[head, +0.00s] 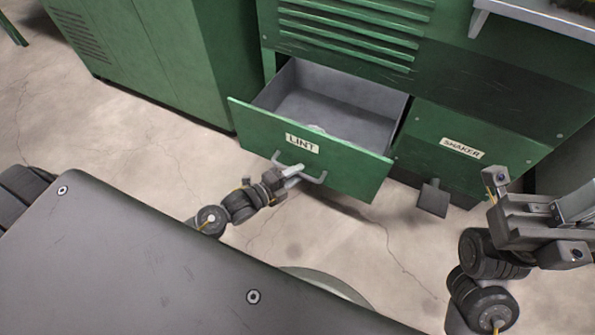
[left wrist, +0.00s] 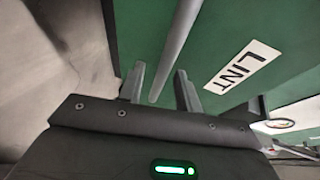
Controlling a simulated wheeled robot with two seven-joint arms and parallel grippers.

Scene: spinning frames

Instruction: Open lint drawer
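The green lint drawer (head: 345,174) stands pulled well out of the green machine, and its grey inside shows in the head view. Its front carries a LINT label (head: 302,143), which also shows in the left wrist view (left wrist: 243,67). A grey bar handle (head: 317,178) is on the drawer front. My left gripper (head: 293,174) is at this handle. In the left wrist view, the handle bar (left wrist: 177,45) runs between the two parted fingers (left wrist: 160,88), with gaps seen beside it. My right gripper (head: 545,215) is at the right, apart from the drawer; its fingers are unclear.
A closed SHAKER panel (head: 475,165) is right of the drawer, with a dark grey plate (head: 433,199) sticking out low down. A green cabinet (head: 150,60) stands at the left. Bare concrete floor (head: 130,145) lies before the machine. A grey shelf (head: 540,14) juts out top right.

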